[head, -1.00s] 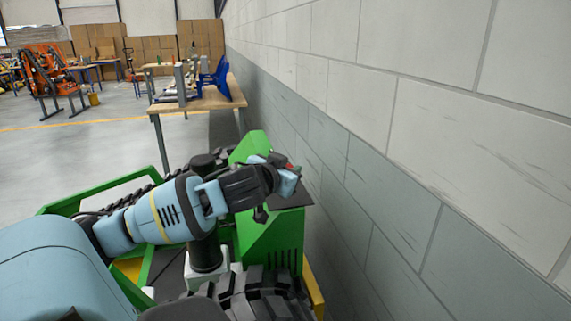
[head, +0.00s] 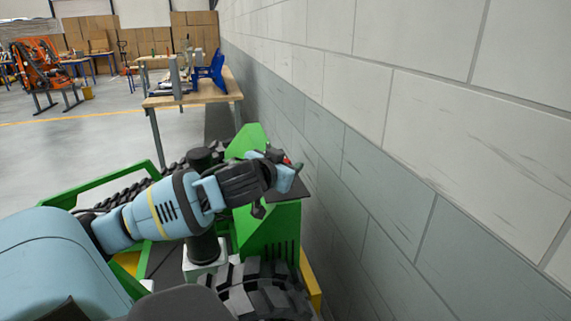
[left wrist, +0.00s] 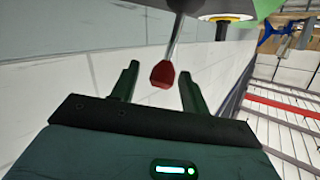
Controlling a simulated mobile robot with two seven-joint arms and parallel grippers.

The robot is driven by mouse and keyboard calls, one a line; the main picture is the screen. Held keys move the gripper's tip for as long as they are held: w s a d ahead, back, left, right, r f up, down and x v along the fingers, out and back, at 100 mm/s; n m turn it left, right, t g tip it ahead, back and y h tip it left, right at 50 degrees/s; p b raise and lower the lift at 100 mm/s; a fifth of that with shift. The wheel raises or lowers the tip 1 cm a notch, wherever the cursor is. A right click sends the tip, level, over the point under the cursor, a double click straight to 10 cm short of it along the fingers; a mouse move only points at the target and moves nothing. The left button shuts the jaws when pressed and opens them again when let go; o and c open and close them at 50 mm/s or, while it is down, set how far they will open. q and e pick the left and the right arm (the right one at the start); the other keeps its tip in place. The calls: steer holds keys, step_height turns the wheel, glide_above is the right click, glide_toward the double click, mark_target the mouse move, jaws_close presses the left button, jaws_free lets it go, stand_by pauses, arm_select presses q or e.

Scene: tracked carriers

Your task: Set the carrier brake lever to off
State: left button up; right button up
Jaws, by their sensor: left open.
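The brake lever shows in the left wrist view as a thin grey rod with a red knob (left wrist: 162,75). The knob appears between the two dark fingers of my left gripper (left wrist: 159,70), with space on both sides. The gripper is open; I cannot tell how deep the knob sits between the fingers. In the head view my left gripper (head: 288,172) is over the dark top of the green carrier (head: 268,232), next to the wall. A small spot of red shows there; the rest of the lever is hidden behind the gripper. My right gripper is out of view.
A grey block wall (head: 400,150) runs close along the carrier's right side. A yellow-ringed round part (left wrist: 226,17) is near the lever's base. A wooden table (head: 200,94) with a blue item stands ahead. Open floor lies to the left.

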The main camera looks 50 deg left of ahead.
arm_select(q)
steer(key=v, duration=0.8)
steer(key=shift+p, duration=0.35)
steer(key=shift+w+f, duration=0.1)
stand_by(0.3)
